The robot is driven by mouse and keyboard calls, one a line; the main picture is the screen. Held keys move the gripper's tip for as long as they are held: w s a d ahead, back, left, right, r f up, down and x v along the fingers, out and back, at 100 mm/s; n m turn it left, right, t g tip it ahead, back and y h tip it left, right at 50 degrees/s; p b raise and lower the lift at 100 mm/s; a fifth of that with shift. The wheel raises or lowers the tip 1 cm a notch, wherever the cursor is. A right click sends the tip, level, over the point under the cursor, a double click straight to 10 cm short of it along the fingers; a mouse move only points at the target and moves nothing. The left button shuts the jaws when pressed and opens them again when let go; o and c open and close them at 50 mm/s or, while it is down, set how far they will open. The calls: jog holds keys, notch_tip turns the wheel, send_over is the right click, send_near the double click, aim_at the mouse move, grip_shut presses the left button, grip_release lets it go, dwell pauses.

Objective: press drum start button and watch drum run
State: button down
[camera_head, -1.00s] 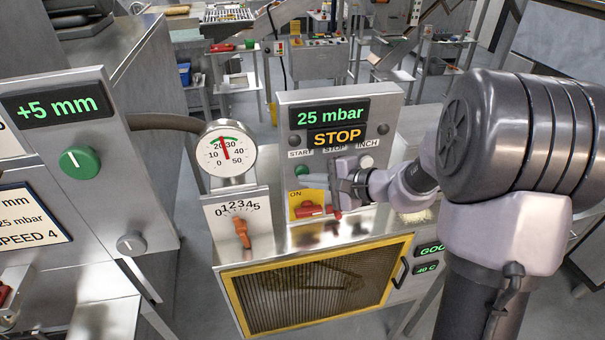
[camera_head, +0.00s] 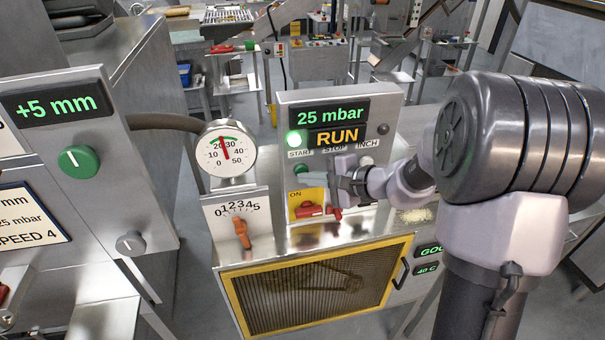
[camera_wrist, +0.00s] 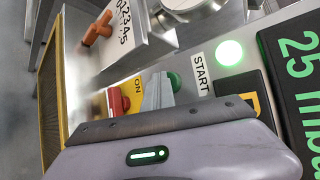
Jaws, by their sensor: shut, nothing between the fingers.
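The drum control panel (camera_head: 285,112) reads "25 mbar" (camera_head: 330,116) above an amber "RUN" display (camera_head: 336,137). A lamp (camera_head: 297,140) above the START label glows green; it also glows in the wrist view (camera_wrist: 229,52). The green start button (camera_head: 301,169) sits under the START label and shows in part in the wrist view (camera_wrist: 175,83). My gripper (camera_head: 330,182) is shut and empty in front of the panel. Its tip is close to the start button; I cannot tell whether they touch. The drum behind the yellow-framed mesh guard (camera_head: 240,303) shows only dimly.
A red switch (camera_head: 310,210) on a yellow ON plate lies just below my gripper. A dial gauge (camera_head: 226,150) and an orange selector lever (camera_head: 242,232) stand to the left. A machine with a green knob (camera_head: 79,159) is at far left.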

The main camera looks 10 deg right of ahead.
jog(key=shift+s+b, duration=0.6)
jog(key=shift+s, duration=0.25)
jog(key=s+b, duration=0.2)
jog(key=s, duration=0.3)
dwell(0.6)
